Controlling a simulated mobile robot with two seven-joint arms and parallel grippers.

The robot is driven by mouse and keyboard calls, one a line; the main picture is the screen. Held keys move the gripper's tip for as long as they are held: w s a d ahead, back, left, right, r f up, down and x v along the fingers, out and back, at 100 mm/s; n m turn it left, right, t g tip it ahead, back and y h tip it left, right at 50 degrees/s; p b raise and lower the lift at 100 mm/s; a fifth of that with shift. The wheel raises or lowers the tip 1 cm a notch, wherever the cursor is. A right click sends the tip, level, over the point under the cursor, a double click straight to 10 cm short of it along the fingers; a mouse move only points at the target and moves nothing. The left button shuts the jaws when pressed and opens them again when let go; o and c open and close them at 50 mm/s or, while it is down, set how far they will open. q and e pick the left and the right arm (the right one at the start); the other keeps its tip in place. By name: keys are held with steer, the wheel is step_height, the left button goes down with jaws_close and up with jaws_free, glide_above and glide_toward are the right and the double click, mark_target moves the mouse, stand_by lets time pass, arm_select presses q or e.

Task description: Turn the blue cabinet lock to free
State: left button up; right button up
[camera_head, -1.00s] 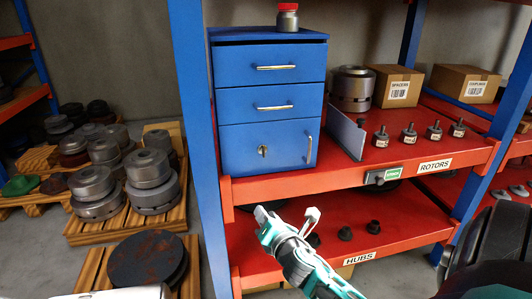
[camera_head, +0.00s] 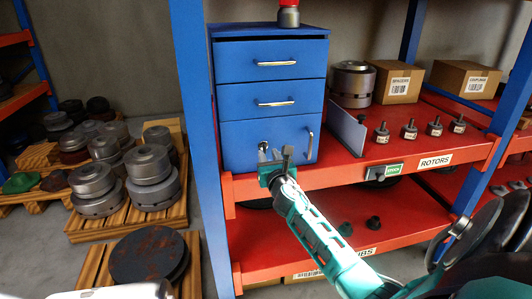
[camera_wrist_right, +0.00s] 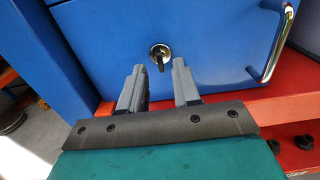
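The blue cabinet (camera_head: 270,98) stands on the upper red shelf, with two drawers above a door that has a vertical silver handle (camera_head: 310,146). The lock (camera_head: 263,147) is a small metal cylinder with a dark key-like tab on the door's left part; it shows fully in the right wrist view (camera_wrist_right: 160,55). My right gripper (camera_head: 275,165) is just in front of the door, below and near the lock. In the right wrist view its two grey fingers (camera_wrist_right: 160,82) are apart, with nothing between them, and the lock lies beyond their tips.
The red shelf edge (camera_head: 350,172) runs just below the door. A grey plate (camera_head: 347,130) and several small knobbed parts (camera_head: 409,130) stand right of the cabinet. A jar (camera_head: 288,14) sits on top. Blue posts flank the shelf.

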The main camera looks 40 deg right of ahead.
mark_target(265, 150)
steer(key=shift+b+x, duration=0.35)
steer(key=shift+x, duration=1.55)
jaws_close()
